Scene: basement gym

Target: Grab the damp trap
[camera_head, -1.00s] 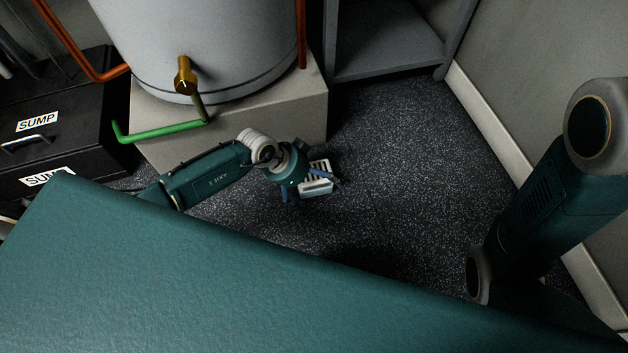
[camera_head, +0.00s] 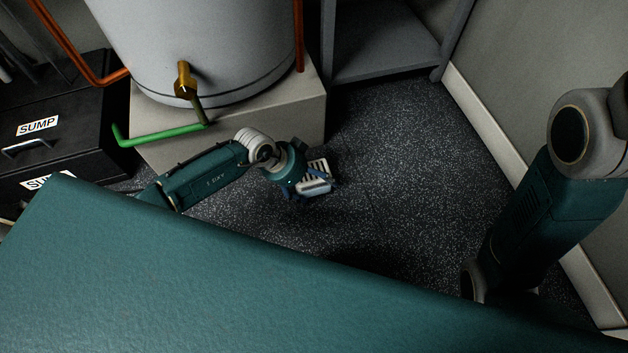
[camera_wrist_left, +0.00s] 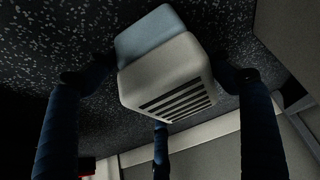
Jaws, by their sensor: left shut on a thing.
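The damp trap is a small white box with dark slots and a pale blue-grey part. It (camera_head: 317,176) shows in the head view over the dark floor, beside the tank's plinth. In the left wrist view the damp trap (camera_wrist_left: 165,75) sits between blue fingers, its slotted face toward the camera. My left gripper (camera_head: 312,186) is shut on the damp trap, with fingers on both sides; it also shows in the left wrist view (camera_wrist_left: 165,85). Whether the trap touches the floor is hard to tell. My right arm is at the right of the head view; its gripper is not visible.
A grey tank (camera_head: 200,45) stands on a pale plinth (camera_head: 235,125) with a green pipe (camera_head: 160,135). Black sump boxes (camera_head: 60,130) are at the left. A grey shelf (camera_head: 385,45) stands behind. The speckled floor (camera_head: 400,150) to the right is clear up to the wall.

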